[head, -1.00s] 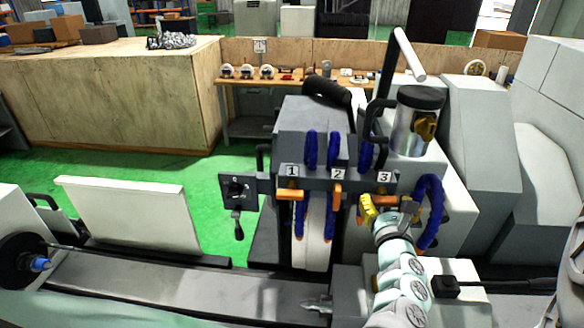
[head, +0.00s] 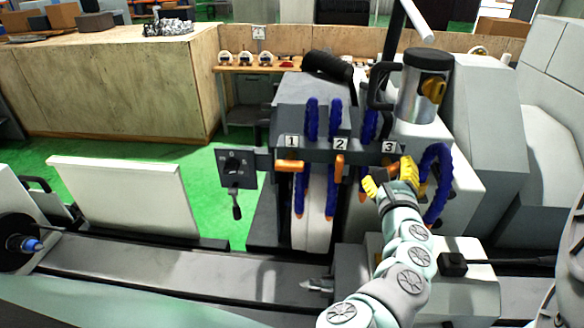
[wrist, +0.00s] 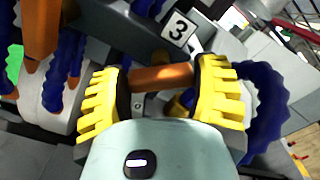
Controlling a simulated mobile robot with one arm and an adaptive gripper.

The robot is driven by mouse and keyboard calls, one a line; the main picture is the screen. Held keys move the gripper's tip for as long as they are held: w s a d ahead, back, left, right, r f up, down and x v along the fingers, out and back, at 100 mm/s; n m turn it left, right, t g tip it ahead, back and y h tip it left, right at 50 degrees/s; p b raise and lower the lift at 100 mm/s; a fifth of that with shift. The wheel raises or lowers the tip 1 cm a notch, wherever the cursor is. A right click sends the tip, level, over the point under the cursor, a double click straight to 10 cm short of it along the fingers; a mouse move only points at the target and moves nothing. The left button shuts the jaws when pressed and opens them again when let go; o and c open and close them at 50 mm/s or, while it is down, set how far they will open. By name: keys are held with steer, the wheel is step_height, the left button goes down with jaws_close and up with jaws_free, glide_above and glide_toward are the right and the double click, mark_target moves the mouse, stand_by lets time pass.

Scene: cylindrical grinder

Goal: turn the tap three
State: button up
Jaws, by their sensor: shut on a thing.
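Tap three has an orange handle (wrist: 160,78) under the label "3" (head: 388,147). In the wrist view the handle lies crosswise between my gripper's two yellow ribbed fingers (wrist: 162,98), one at each end of it. My gripper (head: 390,178) is shut on this handle. In the head view my fingers and wrist hide much of the handle. Tap two's orange handle (head: 340,165) hangs upright, and tap one's (head: 290,165) lies level.
Blue coolant hoses (head: 437,185) curve close to the right of my gripper, and others hang by the grey wheel housing (head: 305,120). A metal cylinder with a black cap (head: 424,88) stands above right. A control box (head: 235,168) is at left.

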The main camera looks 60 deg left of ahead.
steer(key=n+b, duration=0.1)
steer(key=n, duration=0.1)
steer(key=n+b, duration=0.2)
steer(key=n, duration=0.1)
steer(key=shift+s+f+n, duration=0.1)
steer(key=shift+f+n, duration=0.15)
steer(key=shift+n, duration=0.05)
steer(key=shift+n+b, duration=1.15)
steer(key=shift+n, duration=0.95)
steer(key=shift+r, duration=0.1)
steer(key=o, duration=1.2)
steer(key=v, duration=0.7)
steer(key=shift+s, duration=0.2)
